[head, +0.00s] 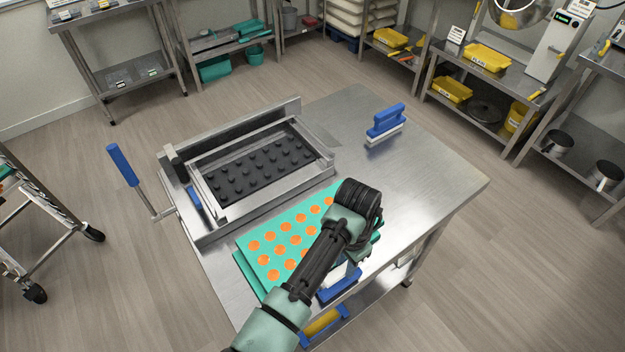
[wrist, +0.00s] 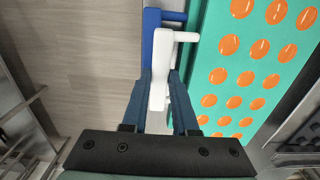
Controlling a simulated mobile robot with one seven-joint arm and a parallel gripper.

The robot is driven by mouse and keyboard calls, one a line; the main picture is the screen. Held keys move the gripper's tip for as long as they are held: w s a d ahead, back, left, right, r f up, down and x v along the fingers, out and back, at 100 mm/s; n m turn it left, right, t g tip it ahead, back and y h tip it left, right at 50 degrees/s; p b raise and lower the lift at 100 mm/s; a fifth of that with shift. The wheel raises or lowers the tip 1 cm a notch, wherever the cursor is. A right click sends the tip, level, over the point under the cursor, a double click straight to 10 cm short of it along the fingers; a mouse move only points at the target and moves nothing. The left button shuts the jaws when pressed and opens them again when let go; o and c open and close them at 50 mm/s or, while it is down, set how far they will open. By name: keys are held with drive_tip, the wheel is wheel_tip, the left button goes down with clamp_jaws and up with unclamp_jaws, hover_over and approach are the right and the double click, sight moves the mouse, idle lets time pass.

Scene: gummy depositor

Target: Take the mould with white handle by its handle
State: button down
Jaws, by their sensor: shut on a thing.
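The mould with white handle is a teal sheet (wrist: 205,75) with rows of orange cavities; it also shows on the steel table in the head view (head: 262,232). Its white handle (wrist: 161,50) stands out from its side. My gripper (wrist: 162,78) is shut on this handle, with one finger on each side. A blue handle (wrist: 150,28) runs close beside the white one and seems to belong to another mould under it. In the head view my arm hides the gripper and part of the mould; the blue handle (head: 341,286) shows near the table edge.
A steel frame (head: 250,120) with a dark studded plate (head: 258,172) stands just behind the mould. The table's right part (head: 430,175) is clear. A yellow handle (head: 322,324) shows below the edge.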

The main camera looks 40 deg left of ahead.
wheel_tip(320, 180, up, 10)
drive_tip(key=b, duration=0.1)
idle(1.0)
idle(1.2)
drive_tip(key=c, duration=1.1)
unclamp_jaws()
clamp_jaws()
